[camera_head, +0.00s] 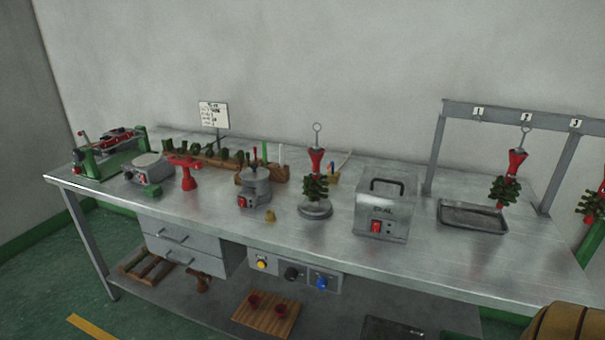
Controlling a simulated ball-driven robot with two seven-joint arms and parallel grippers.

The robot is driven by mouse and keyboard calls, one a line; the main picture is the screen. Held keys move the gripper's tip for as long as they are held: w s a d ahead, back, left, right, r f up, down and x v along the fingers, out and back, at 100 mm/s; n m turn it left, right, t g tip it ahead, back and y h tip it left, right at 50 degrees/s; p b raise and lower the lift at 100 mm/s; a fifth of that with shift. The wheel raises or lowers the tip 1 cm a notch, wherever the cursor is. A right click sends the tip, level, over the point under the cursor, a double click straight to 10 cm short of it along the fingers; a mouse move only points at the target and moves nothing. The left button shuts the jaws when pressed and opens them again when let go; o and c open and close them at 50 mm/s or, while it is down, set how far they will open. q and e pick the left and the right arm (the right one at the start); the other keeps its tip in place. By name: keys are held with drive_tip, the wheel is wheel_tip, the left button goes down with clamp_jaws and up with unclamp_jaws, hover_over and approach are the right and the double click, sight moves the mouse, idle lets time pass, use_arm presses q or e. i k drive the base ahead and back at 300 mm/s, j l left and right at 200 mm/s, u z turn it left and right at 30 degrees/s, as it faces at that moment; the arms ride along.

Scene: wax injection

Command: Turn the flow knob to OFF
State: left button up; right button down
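A control panel (307,277) is mounted under the front edge of the steel table. It carries a yellow round control (262,264) on the left, a black knob (291,273) in the middle and a blue knob (322,283) on the right. The labels are too small to read, so I cannot tell which one is the flow knob or where it points. Neither of my grippers is in view.
The steel table (340,240) holds a grey box with a red switch (383,212), a lidded pot (254,187) and a metal tray (472,215). A lower shelf bears a wooden board (266,316). A brown rounded object (565,322) is at bottom right.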

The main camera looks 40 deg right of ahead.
sight(323, 282)
drive_tip(key=z, duration=0.85)
